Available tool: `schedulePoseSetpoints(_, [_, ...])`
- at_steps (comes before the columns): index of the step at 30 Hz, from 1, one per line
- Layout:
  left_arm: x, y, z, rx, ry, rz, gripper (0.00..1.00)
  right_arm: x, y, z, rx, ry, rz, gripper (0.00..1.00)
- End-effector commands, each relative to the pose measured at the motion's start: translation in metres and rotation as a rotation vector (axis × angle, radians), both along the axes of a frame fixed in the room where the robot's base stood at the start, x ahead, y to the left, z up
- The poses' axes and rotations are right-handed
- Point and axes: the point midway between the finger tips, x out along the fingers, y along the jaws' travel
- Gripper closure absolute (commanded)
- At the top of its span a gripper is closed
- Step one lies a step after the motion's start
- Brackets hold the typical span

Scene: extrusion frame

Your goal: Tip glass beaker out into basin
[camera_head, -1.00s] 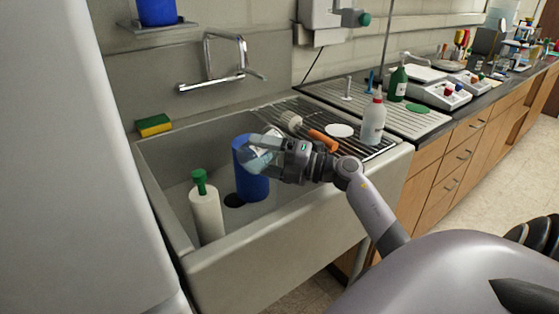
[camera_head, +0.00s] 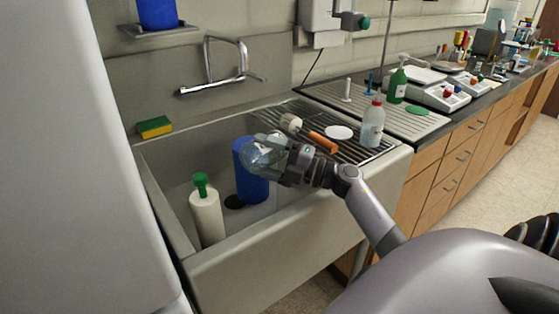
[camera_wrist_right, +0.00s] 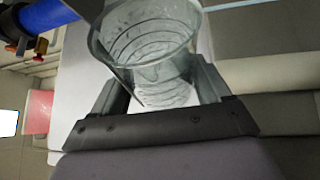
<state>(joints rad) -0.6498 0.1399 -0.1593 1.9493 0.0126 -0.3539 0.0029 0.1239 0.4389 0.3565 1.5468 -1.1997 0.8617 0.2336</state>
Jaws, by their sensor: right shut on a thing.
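The glass beaker (camera_head: 262,153) is clear and held above the basin (camera_head: 222,267), in front of a blue cylinder. My right gripper (camera_head: 280,154) is shut on the beaker from its right side. In the right wrist view the beaker (camera_wrist_right: 150,45) sits between the fingers of the gripper (camera_wrist_right: 155,92), with its open rim facing the camera. The beaker looks tilted in the head view; I cannot tell whether it holds any liquid. My left gripper is not in view.
A blue cylinder (camera_head: 253,186) and a white bottle with a green cap (camera_head: 206,212) stand in the basin. A brush with an orange handle (camera_head: 322,142) lies on the drain rack. A white bottle with a red cap (camera_head: 372,124) stands there. A yellow-green sponge (camera_head: 154,127) is on the ledge.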

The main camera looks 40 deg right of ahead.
Motion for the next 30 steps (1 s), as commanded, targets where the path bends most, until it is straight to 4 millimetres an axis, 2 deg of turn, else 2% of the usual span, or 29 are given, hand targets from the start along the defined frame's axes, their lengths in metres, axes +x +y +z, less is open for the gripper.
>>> schedulePoseSetpoints(3, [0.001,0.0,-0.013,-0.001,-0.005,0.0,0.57,-0.001,0.004,-0.011,-0.095,-0.019,0.0,0.56])
schedulePoseSetpoints(6, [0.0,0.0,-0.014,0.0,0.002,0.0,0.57,-0.002,0.01,0.0,-0.287,-0.05,-0.001,0.56])
schedulePoseSetpoints(7, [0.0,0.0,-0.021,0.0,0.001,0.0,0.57,-0.003,0.016,-0.01,-0.327,-0.053,0.001,0.56])
schedulePoseSetpoints(9, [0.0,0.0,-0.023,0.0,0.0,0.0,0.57,-0.004,0.022,-0.013,-0.391,-0.061,0.001,0.56])
schedulePoseSetpoints(17, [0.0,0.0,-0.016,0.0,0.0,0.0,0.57,-0.004,0.023,-0.009,-0.455,-0.069,0.0,0.56])
schedulePoseSetpoints(21, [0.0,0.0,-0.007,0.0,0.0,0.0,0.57,-0.004,0.024,-0.004,-0.557,-0.083,0.002,0.56])
schedulePoseSetpoints(27, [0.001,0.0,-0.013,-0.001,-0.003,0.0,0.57,-0.004,0.023,-0.026,-0.792,-0.119,0.004,0.56])
schedulePoseSetpoints(30, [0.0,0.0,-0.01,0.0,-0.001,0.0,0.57,-0.004,0.023,-0.033,-0.932,-0.14,0.006,0.56])
